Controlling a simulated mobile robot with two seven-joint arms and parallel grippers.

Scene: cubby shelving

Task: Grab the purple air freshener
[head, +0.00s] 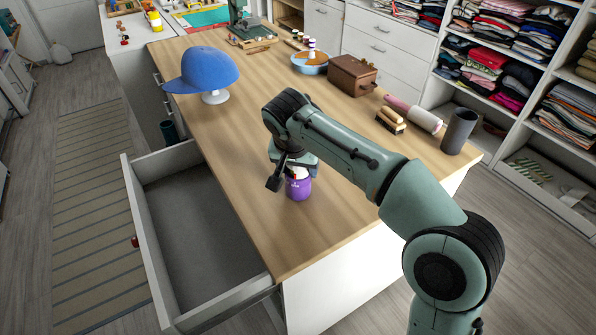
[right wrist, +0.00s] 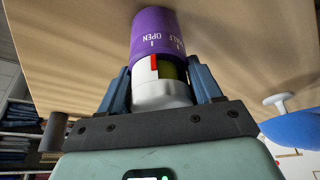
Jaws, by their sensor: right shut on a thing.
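The purple air freshener (head: 298,188) stands at the near left part of the wooden table top, below my right gripper. It has a purple body and a white upper part. In the right wrist view the air freshener (right wrist: 157,38) points away from the gripper, its white part between the two blue fingers. My right gripper (head: 294,165) is shut on the white part; it also shows in the right wrist view (right wrist: 160,85). I cannot tell whether the air freshener's base touches the table. My left gripper is not in view.
An open, empty drawer (head: 205,240) juts out at the table's left side. A blue cap (head: 203,70) on a white stand, a bowl (head: 310,66), a brown box (head: 352,75), a brush (head: 390,121) and a dark cylinder (head: 459,131) stand on the table (head: 235,140). Shelves with folded clothes are behind.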

